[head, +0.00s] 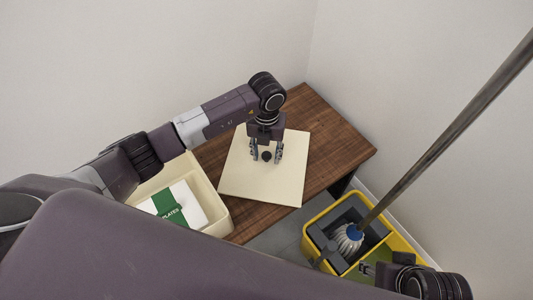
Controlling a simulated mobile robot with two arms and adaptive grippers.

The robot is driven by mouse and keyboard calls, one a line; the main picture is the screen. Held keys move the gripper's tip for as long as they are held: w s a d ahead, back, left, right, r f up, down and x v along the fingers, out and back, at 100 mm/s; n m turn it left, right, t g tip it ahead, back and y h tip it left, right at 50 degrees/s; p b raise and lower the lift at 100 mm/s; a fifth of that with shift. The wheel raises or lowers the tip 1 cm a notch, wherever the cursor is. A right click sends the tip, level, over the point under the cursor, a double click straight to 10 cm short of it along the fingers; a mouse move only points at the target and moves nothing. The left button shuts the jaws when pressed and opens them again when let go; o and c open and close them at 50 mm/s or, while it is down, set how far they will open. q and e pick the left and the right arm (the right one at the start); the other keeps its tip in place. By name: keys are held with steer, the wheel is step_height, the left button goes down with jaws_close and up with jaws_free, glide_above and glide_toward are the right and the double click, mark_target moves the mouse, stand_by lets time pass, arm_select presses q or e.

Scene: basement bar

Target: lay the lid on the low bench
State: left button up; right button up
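The lid (270,183) is a cream, nearly square flat panel with a dark round knob (266,156). It appears to lie flat on the brown wooden low bench (335,150), near its middle. My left gripper (266,153) points down over the lid, with its fingers apart on either side of the knob. A gap shows between the fingers and the knob, so it looks open. My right gripper (366,268) is at the lower right, over the yellow bucket; its fingers are small and partly hidden.
A cream open box (217,222) with a white and green package (177,206) inside stands at the bench's left end. A yellow mop bucket (318,212) with a mop (348,238) stands at right, its long handle slanting up. The bench's right end is bare; walls stand behind.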

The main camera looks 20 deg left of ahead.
mark_target(266, 154)
arm_select(q)
step_height(266, 154, up, 5)
steer(key=shift+w+r+p, duration=0.1)
steer(key=shift+r+p, duration=0.05)
steer(key=shift+p, duration=0.5)
step_height(266, 154, up, 7)
steer(key=p, duration=0.1)
steer(key=shift+f, duration=0.2)
arm_select(e)
steer(key=x, duration=0.5)
steer(key=shift+a, duration=0.1)
steer(key=shift+s, duration=0.1)
